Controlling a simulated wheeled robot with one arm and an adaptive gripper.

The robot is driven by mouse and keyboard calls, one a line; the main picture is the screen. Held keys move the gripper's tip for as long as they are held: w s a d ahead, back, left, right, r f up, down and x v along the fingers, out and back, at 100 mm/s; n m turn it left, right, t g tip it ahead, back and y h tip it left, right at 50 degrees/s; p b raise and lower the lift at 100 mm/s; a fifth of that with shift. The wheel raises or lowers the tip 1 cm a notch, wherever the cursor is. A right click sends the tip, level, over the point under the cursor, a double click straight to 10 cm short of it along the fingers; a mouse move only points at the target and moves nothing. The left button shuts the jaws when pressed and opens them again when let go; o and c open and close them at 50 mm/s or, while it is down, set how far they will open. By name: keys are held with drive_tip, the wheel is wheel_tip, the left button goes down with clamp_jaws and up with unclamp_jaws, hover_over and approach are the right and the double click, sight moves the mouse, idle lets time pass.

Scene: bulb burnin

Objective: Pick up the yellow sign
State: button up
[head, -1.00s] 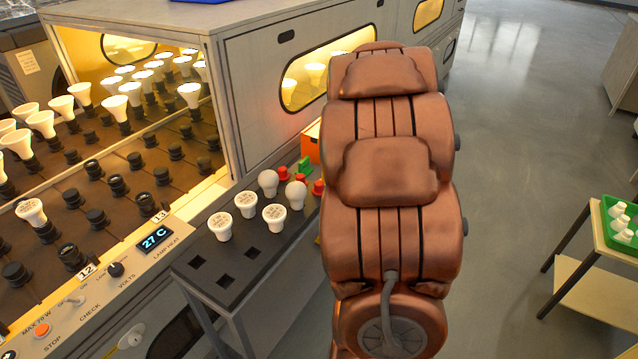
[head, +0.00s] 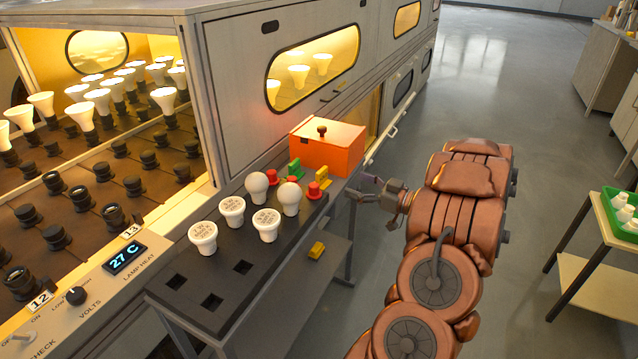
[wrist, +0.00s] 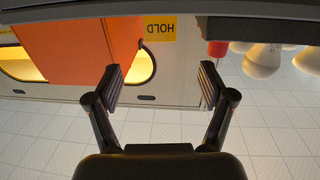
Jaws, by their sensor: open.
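A small yellow sign (head: 323,178) stands on the dark rack's far right part, between the orange box (head: 328,150) and a red-capped piece (head: 317,190). In the wrist view the yellow sign (wrist: 160,28) reads HOLD upside down, beside the orange box (wrist: 75,45). My gripper (head: 360,190) is just right of the rack's edge, near the sign and apart from it. In the wrist view my gripper (wrist: 162,85) is open with nothing between its fingers, and the sign lies beyond the fingertips.
White bulbs (head: 266,225) stand in the rack (head: 225,270), with red and green pieces behind them. Another yellow piece (head: 316,250) lies lower down. The lit oven (head: 240,80) stands behind. Open floor (head: 480,90) lies to the right, with a green tray (head: 610,225) beyond.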

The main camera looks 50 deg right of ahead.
sight(324, 172)
drive_tip(key=w, duration=0.2)
drive_tip(key=w+a, duration=0.1)
drive_tip(key=w, duration=0.3)
drive_tip(key=shift+a+b, duration=0.25)
drive_tip(key=shift+b, duration=0.15)
drive_tip(key=shift+w+a+r+b, duration=0.1)
drive_tip(key=shift+w+a+b, duration=0.05)
drive_tip(key=shift+w, duration=0.85)
drive_tip(key=shift+w+a+b, duration=0.1)
drive_tip(key=shift+w+b, duration=0.1)
drive_tip(key=shift+w, duration=0.75)
drive_tip(key=shift+w+a+r+b, duration=0.1)
drive_tip(key=shift+w+a+b, duration=0.05)
drive_tip(key=shift+w, duration=0.85)
drive_tip(key=c, duration=1.3)
drive_tip(key=shift+o, duration=0.2)
